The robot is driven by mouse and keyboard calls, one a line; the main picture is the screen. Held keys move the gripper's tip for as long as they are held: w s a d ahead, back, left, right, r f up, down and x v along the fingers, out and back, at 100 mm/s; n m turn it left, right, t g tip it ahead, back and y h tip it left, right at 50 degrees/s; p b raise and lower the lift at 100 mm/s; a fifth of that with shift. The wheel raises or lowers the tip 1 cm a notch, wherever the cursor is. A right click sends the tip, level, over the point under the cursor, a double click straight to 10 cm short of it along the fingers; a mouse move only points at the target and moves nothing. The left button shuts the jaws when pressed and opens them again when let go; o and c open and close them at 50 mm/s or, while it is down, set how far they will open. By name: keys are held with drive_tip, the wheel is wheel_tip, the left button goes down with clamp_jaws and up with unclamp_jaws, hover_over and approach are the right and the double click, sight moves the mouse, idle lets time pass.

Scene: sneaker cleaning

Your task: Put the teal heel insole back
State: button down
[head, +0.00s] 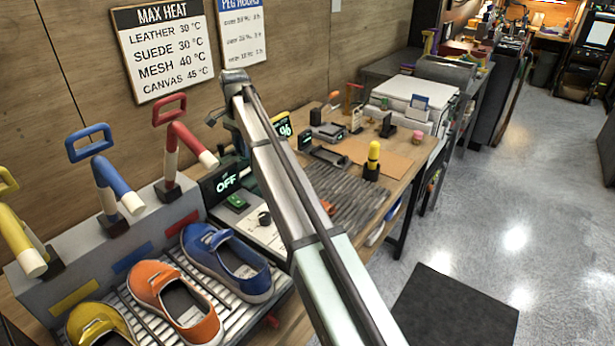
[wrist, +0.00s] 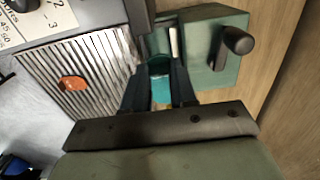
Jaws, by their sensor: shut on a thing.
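In the wrist view my gripper (wrist: 160,88) is shut on the teal heel insole (wrist: 161,90), which shows as a small teal patch between the two dark fingers. The fingers are right beside a green box (wrist: 205,70) with a dark knob and a pale narrow strip near its left side. I cannot tell whether the insole touches the box. In the head view my arm hides the gripper, and I cannot make out the teal insole there. An orange insole-like piece (wrist: 73,83) lies on a ribbed grey mat (wrist: 110,60) to the left; it also shows partly in the head view (head: 328,207).
A yellow shoe (head: 98,325), an orange shoe (head: 150,280) and a blue shoe (head: 215,255) stand on a slatted rack under coloured nozzles. A display (head: 227,182) reads OFF. A yellow-topped bottle (head: 373,160) stands by a brown sheet (head: 385,158).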

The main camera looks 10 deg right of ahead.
drive_tip(key=s+d+f, duration=0.2)
drive_tip(key=s+d, duration=0.1)
drive_tip(key=d, duration=1.2)
drive_tip(key=s+d+f, duration=0.1)
drive_tip(key=s+d, duration=0.3)
drive_tip(key=d, duration=1.1)
drive_tip(key=shift+w+a+f, duration=0.1)
drive_tip(key=shift+w+f, duration=0.05)
drive_tip(key=shift+f, duration=2.25)
drive_tip(key=shift+w+a+f, duration=0.1)
drive_tip(key=shift+f, duration=2.3)
drive_tip(key=shift+f, duration=0.1)
drive_tip(key=c, duration=0.9)
unclamp_jaws()
wheel_tip(320, 180, up, 12)
